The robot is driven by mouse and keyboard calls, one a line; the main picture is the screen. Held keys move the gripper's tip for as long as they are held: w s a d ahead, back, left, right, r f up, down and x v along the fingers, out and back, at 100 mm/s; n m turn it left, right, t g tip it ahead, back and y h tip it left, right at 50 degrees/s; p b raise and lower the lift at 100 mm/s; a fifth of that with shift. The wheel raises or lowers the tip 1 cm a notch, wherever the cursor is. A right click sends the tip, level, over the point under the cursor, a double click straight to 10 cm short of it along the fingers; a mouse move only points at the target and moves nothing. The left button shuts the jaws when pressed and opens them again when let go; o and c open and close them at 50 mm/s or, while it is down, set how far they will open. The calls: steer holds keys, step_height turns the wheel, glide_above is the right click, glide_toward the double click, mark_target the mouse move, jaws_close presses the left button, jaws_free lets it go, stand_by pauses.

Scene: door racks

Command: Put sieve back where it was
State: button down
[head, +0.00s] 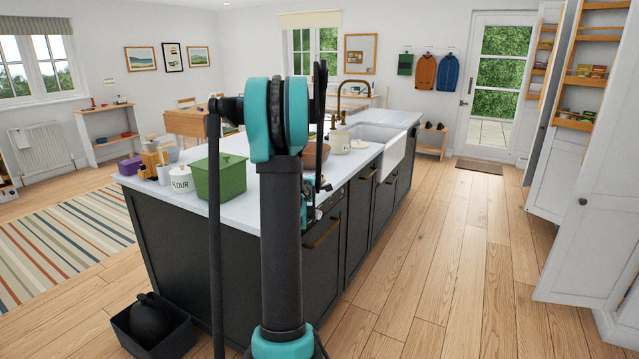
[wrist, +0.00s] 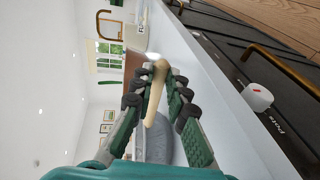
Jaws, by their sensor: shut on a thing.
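In the wrist view my gripper (wrist: 158,85) is shut on a pale wooden handle (wrist: 155,112), which I take to be the sieve's. A rounded grey shape (wrist: 158,145) shows behind the fingers; I cannot tell whether it is the sieve's bowl or another thing on the worktop.
The dark island (head: 200,245) with its white worktop (head: 388,152) fills the middle. A green box (head: 220,178), a flour jar (head: 181,180) and a sink (head: 392,148) are on it. Wooden floor (head: 455,250) is clear between the island and the cupboard doors.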

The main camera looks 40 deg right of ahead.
steer(key=c, duration=1.5)
jaws_free()
steer(key=shift+f, duration=0.1)
steer(key=v, duration=1.2)
